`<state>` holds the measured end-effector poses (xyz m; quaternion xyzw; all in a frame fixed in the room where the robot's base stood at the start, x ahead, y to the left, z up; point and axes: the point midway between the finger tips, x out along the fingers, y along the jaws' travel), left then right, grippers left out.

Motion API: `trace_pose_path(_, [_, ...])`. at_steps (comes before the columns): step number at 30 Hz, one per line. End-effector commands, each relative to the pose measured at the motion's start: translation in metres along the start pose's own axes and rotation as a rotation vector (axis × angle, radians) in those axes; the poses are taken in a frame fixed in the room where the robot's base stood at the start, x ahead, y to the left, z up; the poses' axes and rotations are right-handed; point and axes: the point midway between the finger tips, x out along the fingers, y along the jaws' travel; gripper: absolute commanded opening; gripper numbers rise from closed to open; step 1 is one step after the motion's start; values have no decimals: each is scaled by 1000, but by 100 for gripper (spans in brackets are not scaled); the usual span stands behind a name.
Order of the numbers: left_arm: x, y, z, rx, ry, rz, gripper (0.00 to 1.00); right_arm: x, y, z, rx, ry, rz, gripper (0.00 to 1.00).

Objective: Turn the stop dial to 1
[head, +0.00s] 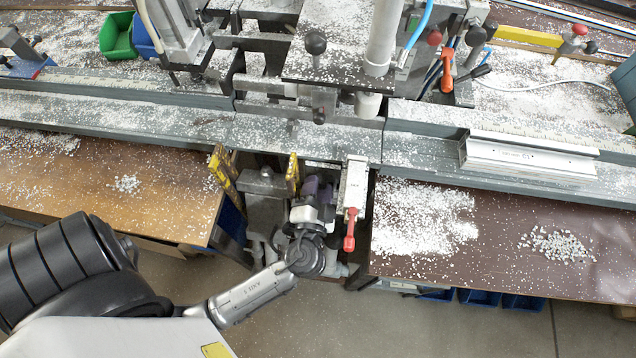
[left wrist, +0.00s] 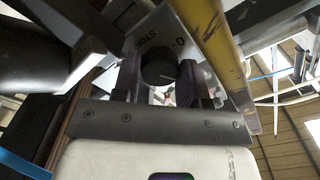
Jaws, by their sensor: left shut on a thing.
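The stop dial (left wrist: 160,68) is a round black knob, seen in the left wrist view on a grey plate (left wrist: 190,18) lettered STOP with a 0 beside it. My left gripper (left wrist: 160,82) has one finger on each side of the dial and is shut on it. A mark for 1 cannot be made out, and the dial's exact setting is unclear. In the head view my left gripper (head: 318,195) is at the front of the clamp bench, below the middle of the rail, and the dial is hidden there. My right gripper is not in view.
A red-handled lever (head: 349,230) hangs just right of my left gripper. An aluminium profile (head: 528,155) lies on the grey rail (head: 430,150) at right. White chips litter the brown bench tops (head: 480,270).

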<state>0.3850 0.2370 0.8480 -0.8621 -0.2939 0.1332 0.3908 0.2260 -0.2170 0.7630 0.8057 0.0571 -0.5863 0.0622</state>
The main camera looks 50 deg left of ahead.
Motion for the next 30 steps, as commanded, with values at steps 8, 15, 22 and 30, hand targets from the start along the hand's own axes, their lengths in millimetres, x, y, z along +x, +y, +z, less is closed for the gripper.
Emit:
trace_pose_path(8, [0, 0, 0, -1, 1, 0, 50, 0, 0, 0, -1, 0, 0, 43])
trace_pose_path(15, [-3, 0, 0, 0, 0, 1, 50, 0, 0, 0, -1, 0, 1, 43])
trace_pose_path(22, [-35, 1, 1, -1, -1, 4, 50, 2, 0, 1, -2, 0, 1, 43])
trace_pose_path(30, [-89, 1, 1, -1, -2, 4, 50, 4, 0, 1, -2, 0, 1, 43])
